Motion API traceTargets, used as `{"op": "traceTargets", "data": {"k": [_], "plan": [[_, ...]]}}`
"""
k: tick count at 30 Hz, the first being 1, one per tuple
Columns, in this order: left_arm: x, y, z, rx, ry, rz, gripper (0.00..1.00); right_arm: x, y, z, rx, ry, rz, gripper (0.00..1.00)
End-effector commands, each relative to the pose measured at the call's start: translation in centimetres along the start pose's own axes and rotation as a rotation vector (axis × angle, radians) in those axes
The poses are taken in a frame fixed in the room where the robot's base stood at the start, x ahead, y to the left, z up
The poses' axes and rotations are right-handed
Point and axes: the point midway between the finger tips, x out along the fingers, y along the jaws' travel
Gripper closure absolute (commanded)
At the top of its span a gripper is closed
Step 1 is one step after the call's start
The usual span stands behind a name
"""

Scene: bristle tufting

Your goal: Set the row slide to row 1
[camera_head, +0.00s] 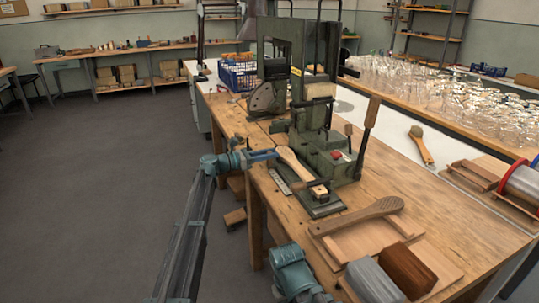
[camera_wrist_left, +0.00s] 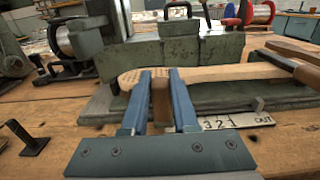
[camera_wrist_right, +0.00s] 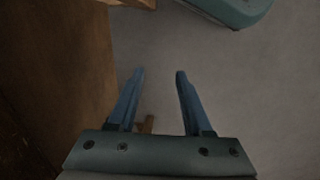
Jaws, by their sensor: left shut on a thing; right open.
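The tufting machine (camera_head: 318,145) is green and stands on the wooden bench. A wooden brush body (camera_head: 291,163) lies on its slide base; it also shows in the left wrist view (camera_wrist_left: 225,73). My left gripper (camera_head: 272,154) is shut on a small upright wooden knob (camera_wrist_left: 160,100) at the base's near side. A white scale (camera_wrist_left: 235,120) marked 3, 2, 1, OUT lies along the base. My right gripper (camera_wrist_right: 157,82) is open and empty, over the floor beside the bench.
A long-handled lever (camera_head: 370,120) rises at the machine's right. Another wooden brush (camera_head: 365,214) lies on a board at the bench front, near a grey and brown block (camera_head: 408,270). A blue crate (camera_head: 238,75) stands at the back.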

Motion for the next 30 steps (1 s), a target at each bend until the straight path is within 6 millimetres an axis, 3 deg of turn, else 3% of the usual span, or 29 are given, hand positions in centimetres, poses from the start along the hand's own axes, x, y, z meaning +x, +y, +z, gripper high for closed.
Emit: {"op": "traceTargets", "data": {"k": [7, 15, 23, 24, 28, 30], "plan": [[0.0, 0.7, 0.0, 0.000, 0.000, 0.001, 1.00, 0.0, 0.0, 0.0, 0.000, 0.000, 0.000, 0.50], [0.0, 5.0, 0.0, 0.000, 0.000, 0.003, 1.00, 0.0, 0.0, 0.0, 0.000, 0.000, 0.000, 0.50], [-0.1, 4.8, 0.0, 0.000, 0.000, 0.002, 1.00, 0.0, 0.0, 0.0, 0.000, 0.000, 0.000, 0.50], [-0.1, 4.8, 0.0, 0.000, 0.000, 0.002, 0.69, 0.0, 0.0, 0.0, 0.000, 0.000, 0.000, 0.50], [-0.1, 4.8, 0.0, 0.000, 0.000, 0.001, 0.46, 0.0, 0.0, 0.0, 0.000, 0.000, 0.000, 0.50], [-0.1, 4.7, 0.0, 0.000, 0.000, 0.001, 0.43, 0.0, 0.0, 0.0, 0.000, 0.000, 0.000, 0.50]]}}
